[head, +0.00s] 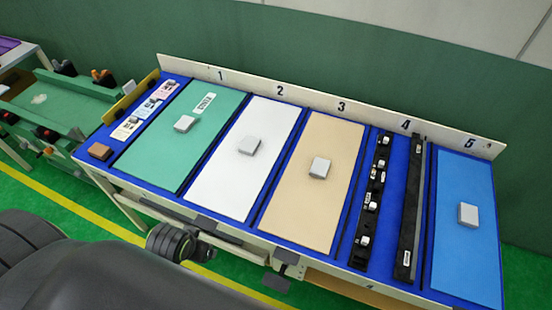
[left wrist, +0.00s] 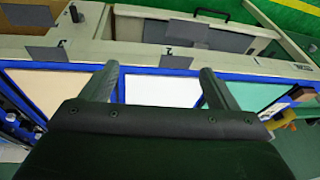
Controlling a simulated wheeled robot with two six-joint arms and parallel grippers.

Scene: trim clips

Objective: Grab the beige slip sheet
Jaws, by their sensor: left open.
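The beige slip sheet (head: 296,212) lies flat in the third bay of the blue table, with a small light grey block (head: 320,167) resting on it. In the left wrist view, part of the beige sheet (left wrist: 48,88) shows at the left, outside my fingers. My left gripper (left wrist: 160,72) is open and empty, its two fingers apart, with the white sheet (left wrist: 162,91) seen between them. In the head view, dark parts of my arm fill the lower left, and I cannot make out the fingertips. My right gripper is not in view.
The green sheet (head: 160,160) and white sheet (head: 225,190) lie left of the beige one. Black strips with white clips (head: 370,205) lie to its right, then a blue sheet (head: 465,260). Grey blocks sit on these sheets. A raised numbered back board (head: 310,97) runs behind.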

